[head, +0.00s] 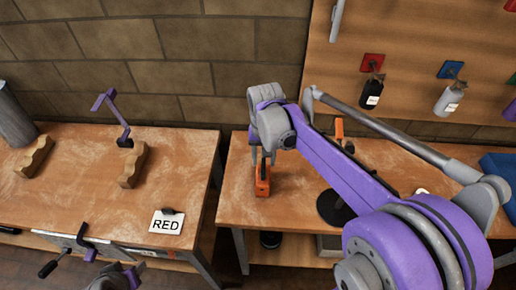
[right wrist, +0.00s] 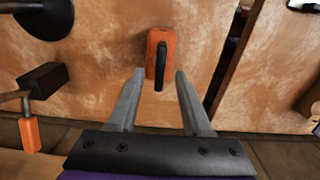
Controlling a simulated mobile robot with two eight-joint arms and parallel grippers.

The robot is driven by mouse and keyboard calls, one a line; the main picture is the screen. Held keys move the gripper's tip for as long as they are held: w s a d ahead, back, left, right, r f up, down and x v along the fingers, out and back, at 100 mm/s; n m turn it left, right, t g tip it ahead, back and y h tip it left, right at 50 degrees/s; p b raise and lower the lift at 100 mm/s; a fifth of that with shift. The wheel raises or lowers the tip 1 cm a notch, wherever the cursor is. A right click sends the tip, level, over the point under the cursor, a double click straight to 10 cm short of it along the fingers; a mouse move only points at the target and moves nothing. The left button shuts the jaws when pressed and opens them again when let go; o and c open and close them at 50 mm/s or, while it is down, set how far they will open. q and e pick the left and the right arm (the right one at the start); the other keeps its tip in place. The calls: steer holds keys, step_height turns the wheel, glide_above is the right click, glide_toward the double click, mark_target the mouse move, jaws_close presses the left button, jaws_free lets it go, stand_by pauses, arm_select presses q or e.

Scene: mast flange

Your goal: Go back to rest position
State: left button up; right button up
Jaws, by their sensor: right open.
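My right gripper (head: 262,158) hangs with its fingers pointing down over the right workbench. In the right wrist view its two fingers (right wrist: 159,76) are apart with nothing held between them. An upright orange object with a black part (head: 262,181) stands on the bench just under the fingers. It also shows in the right wrist view (right wrist: 152,48), around and beyond the fingertip gap. I cannot tell how close the fingertips are to it. A purple and grey part at the lower left edge seems to be my left gripper (head: 117,279); its jaws are not clear.
The left bench (head: 75,190) carries wooden blocks (head: 133,166), a purple clamp (head: 124,135) and a RED card (head: 167,222). A gap separates it from the right bench (head: 235,200). A black disc (head: 331,209) lies right of the orange object. Bottles (head: 371,94) hang on the pegboard (head: 412,50).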

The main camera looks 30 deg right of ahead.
steer(key=shift+s, duration=0.1)
steer(key=shift+s+a+r, duration=0.1)
steer(key=shift+s+a, duration=0.15)
steer(key=s+a+f+n+t, duration=0.1)
steer(key=s+a+n+t, duration=0.2)
steer(key=s, duration=0.3)
steer(key=s+a+f+n+t, duration=0.2)
steer(key=s+a+n+t, duration=0.1)
steer(key=s, duration=0.3)
steer(key=shift+s+a, duration=0.15)
steer(key=shift+s, duration=0.1)
